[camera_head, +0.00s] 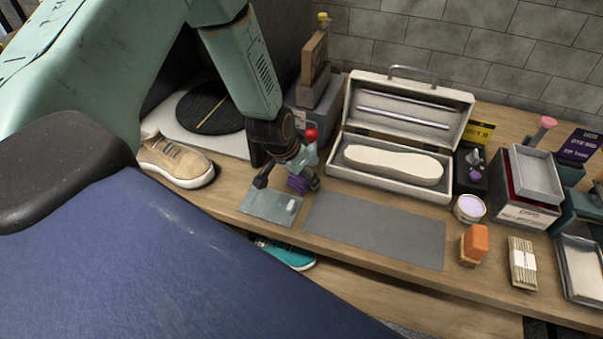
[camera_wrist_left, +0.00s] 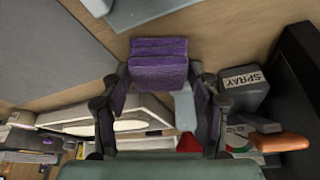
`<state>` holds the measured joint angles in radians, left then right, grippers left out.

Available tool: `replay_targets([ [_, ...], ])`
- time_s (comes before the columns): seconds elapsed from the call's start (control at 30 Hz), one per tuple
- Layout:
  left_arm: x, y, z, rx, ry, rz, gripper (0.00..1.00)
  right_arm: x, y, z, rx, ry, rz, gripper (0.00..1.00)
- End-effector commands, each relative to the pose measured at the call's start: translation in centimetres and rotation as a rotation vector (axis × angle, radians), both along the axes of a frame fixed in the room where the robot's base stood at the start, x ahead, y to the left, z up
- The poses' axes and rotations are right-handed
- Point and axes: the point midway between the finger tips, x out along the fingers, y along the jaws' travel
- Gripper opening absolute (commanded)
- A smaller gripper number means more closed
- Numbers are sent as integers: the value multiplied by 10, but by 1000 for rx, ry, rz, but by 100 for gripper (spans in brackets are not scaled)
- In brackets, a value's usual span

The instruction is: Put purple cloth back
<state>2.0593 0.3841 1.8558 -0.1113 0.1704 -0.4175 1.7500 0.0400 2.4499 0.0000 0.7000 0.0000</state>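The purple cloth (camera_head: 298,184), a small folded block, is at the back of the wooden workbench, just behind the grey-blue plate. In the left wrist view the cloth (camera_wrist_left: 158,65) fills most of the space between the fingertips. My left gripper (camera_head: 288,182) points down with a finger on each side of it; its fingers also frame the cloth in the wrist view (camera_wrist_left: 160,78). I cannot tell whether both fingers press on it, or whether its underside touches the bench. My right gripper is not in view.
The grey-blue plate (camera_head: 262,207) and grey mat (camera_head: 375,230) lie in front. A red-capped bottle (camera_head: 310,135) stands close behind the gripper. An open case (camera_head: 455,110) holds an insole. A tan sneaker (camera_head: 176,162) is left; a box marked SPRAY (camera_wrist_left: 245,85) is near the fingers.

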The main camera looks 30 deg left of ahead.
Motion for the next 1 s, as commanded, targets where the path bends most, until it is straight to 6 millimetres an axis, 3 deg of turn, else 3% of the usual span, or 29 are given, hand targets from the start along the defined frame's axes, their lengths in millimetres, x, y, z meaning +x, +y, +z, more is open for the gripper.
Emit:
replay_targets([
  [0.13,0,0,0,0,0,0,74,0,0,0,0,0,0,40],
  [0.53,0,0,6,0,0,1,74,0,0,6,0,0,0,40],
  [1.0,-21,3,63,-2,-1,2,74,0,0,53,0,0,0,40],
])
